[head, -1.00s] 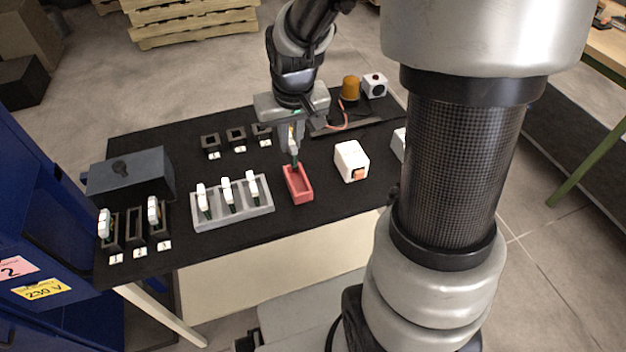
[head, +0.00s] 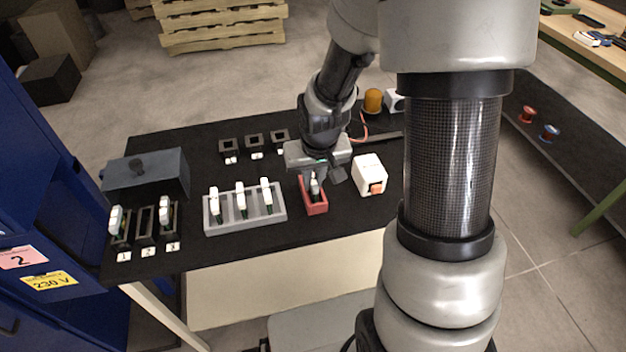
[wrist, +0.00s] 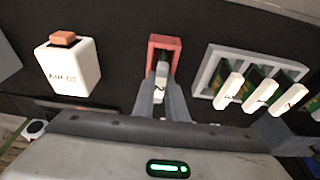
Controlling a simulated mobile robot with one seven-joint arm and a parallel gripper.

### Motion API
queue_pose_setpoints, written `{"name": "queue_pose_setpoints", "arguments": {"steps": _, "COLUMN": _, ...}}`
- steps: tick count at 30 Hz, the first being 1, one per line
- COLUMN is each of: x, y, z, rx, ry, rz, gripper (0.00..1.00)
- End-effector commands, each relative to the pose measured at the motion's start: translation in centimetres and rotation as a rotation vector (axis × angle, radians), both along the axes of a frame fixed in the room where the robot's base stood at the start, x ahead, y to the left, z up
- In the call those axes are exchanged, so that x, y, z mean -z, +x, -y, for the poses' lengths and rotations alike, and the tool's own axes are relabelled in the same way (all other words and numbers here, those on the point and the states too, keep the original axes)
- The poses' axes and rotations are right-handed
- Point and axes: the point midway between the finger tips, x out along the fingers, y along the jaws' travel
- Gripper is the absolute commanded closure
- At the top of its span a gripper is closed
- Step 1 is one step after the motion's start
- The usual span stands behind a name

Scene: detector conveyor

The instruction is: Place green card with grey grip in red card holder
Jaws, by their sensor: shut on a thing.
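The red card holder (head: 318,205) is an open-topped tray on the black table; it also shows in the wrist view (wrist: 178,44). My gripper (head: 314,185) is directly over it, pointing down. In the wrist view my gripper (wrist: 160,98) is shut on a card with a pale grey grip (wrist: 161,84). The card's lower end is at or inside the red holder. Its green part is mostly hidden by the fingers and holder walls, so I cannot tell whether it rests on the bottom.
A grey rack (head: 245,225) with several white-gripped green cards stands left of the red holder. A white box with an orange button (head: 369,174) stands close on the right. Black numbered slots (head: 145,226) and a grey box (head: 146,174) are further left.

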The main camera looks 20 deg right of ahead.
Motion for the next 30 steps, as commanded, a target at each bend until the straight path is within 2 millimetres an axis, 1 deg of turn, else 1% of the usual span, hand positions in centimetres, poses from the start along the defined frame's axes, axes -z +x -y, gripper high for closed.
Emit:
{"name": "queue_pose_setpoints", "arguments": {"steps": 5, "x": -0.1, "y": 0.0, "z": 0.0, "rx": 0.000, "ry": 0.000, "rz": 0.002, "gripper": 1.00}}
{"name": "queue_pose_setpoints", "arguments": {"steps": 9, "x": 0.4, "y": 0.0, "z": 0.0, "rx": 0.001, "ry": 0.000, "rz": 0.002, "gripper": 1.00}}
{"name": "queue_pose_setpoints", "arguments": {"steps": 10, "x": 0.2, "y": 0.0, "z": 0.0, "rx": 0.001, "ry": 0.000, "rz": 0.002, "gripper": 0.85}}
{"name": "queue_pose_setpoints", "arguments": {"steps": 12, "x": 0.2, "y": 0.0, "z": 0.0, "rx": 0.001, "ry": 0.000, "rz": 0.001, "gripper": 0.73}}
{"name": "queue_pose_setpoints", "arguments": {"steps": 13, "x": 0.2, "y": 0.0, "z": 0.0, "rx": 0.001, "ry": 0.000, "rz": 0.001, "gripper": 0.69}}
{"name": "queue_pose_setpoints", "arguments": {"steps": 20, "x": 0.2, "y": 0.0, "z": 0.0, "rx": 0.001, "ry": 0.000, "rz": 0.001, "gripper": 0.69}}
{"name": "queue_pose_setpoints", "arguments": {"steps": 23, "x": -0.2, "y": 0.0, "z": 0.0, "rx": 0.001, "ry": 0.000, "rz": 0.002, "gripper": 0.69}}
{"name": "queue_pose_setpoints", "arguments": {"steps": 26, "x": -1.1, "y": -0.1, "z": 0.1, "rx": 0.002, "ry": 0.000, "rz": 0.005, "gripper": 0.69}}
{"name": "queue_pose_setpoints", "arguments": {"steps": 29, "x": -2.9, "y": -0.5, "z": 0.1, "rx": 0.003, "ry": 0.000, "rz": 0.006, "gripper": 0.69}}
{"name": "queue_pose_setpoints", "arguments": {"steps": 30, "x": -3.8, "y": -0.8, "z": 0.1, "rx": 0.002, "ry": 0.000, "rz": 0.007, "gripper": 0.69}}
